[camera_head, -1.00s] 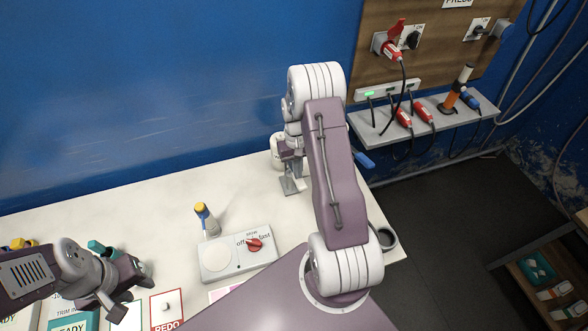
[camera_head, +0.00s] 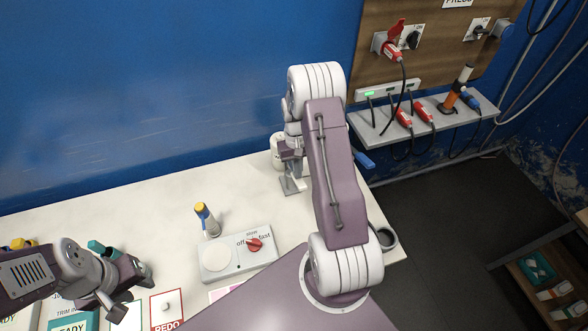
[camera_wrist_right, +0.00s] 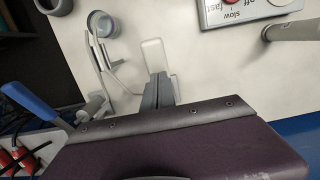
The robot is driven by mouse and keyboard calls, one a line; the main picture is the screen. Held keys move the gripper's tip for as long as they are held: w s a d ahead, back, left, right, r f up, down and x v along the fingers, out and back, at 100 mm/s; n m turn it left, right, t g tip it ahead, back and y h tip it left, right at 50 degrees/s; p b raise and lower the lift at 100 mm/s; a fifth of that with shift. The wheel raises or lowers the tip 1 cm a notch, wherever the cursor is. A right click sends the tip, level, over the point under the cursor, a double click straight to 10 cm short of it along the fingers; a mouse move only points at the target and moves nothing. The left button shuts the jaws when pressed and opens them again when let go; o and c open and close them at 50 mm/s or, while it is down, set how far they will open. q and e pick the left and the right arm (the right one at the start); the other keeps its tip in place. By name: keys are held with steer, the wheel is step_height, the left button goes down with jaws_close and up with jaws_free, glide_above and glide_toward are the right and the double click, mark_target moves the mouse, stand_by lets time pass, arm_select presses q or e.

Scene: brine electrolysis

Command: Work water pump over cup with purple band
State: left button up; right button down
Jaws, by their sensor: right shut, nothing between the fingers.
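My right gripper (camera_wrist_right: 158,90) is shut and empty in the right wrist view, pointing at the white table. Beside it on the left is the pump, with a blue handle (camera_wrist_right: 30,102), which also shows behind my right arm in the head view (camera_head: 365,160). A pale curved tube runs next to the gripper towards a round grey-blue cup (camera_wrist_right: 101,24). No purple band can be made out on this cup. My right gripper in the head view (camera_head: 291,172) is partly hidden by my arm.
A stirrer plate (camera_head: 238,257) with a red knob stands mid-table, with a yellow-capped bottle (camera_head: 207,220) behind it. A dark round vessel (camera_head: 386,238) is near the right edge. A wall shelf (camera_head: 430,125) holds plugs. The table's back left is clear.

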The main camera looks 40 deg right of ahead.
steer(key=f+b, duration=0.1)
steer(key=f, duration=0.1)
steer(key=f+b, duration=0.1)
steer(key=s+f+b, duration=0.1)
steer(key=f+b, duration=0.1)
steer(key=shift+a+f, duration=0.15)
steer(key=shift+f, duration=0.2)
steer(key=r+p, duration=0.1)
steer(key=r, duration=0.1)
steer(key=r+p, duration=0.2)
steer(key=w+r+p, duration=0.1)
steer(key=r, duration=0.1)
steer(key=shift+p, duration=0.4)
steer(key=shift+f, duration=0.15)
steer(key=r+p, duration=0.1)
steer(key=r, duration=0.1)
steer(key=w+r+p, duration=0.1)
steer(key=w+d+r+p, duration=0.1)
steer(key=r+p, duration=0.1)
steer(key=shift+r, duration=0.35)
steer(key=shift+w, duration=0.1)
